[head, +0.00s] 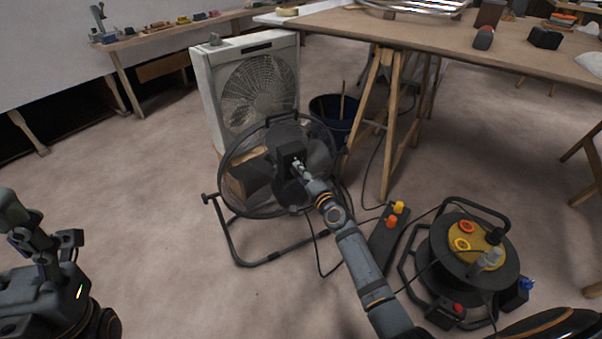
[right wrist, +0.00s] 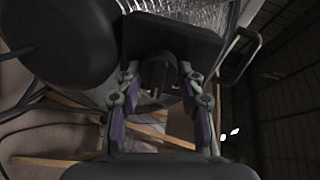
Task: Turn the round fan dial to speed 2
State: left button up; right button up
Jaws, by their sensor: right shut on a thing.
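A black floor fan (head: 262,170) with a round wire cage stands on a tube frame in the middle of the head view. My right gripper (head: 298,163) reaches the small black box (head: 290,153) at the fan's hub and covers the dial there. In the right wrist view, my right gripper's two fingers (right wrist: 160,78) are closed around a dark round dial (right wrist: 160,88) under the black box. The dial's markings and pointer setting cannot be read. Only links of my left arm show at the lower left; its gripper is not visible.
A white box fan (head: 247,90) stands behind the floor fan. A dark blue bin (head: 340,112) and a trestle table (head: 460,45) are to the right. A cable reel (head: 445,262) and a power strip (head: 385,243) lie near my right arm, with loose cables around.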

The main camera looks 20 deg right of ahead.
dwell(0.4)
jog(key=o, duration=1.2)
jog(key=shift+c, duration=0.2)
jog(key=s+d, duration=0.2)
jog(key=s, duration=0.9)
jog(key=shift+s+r, duration=0.4)
jog(key=shift+r, duration=0.05)
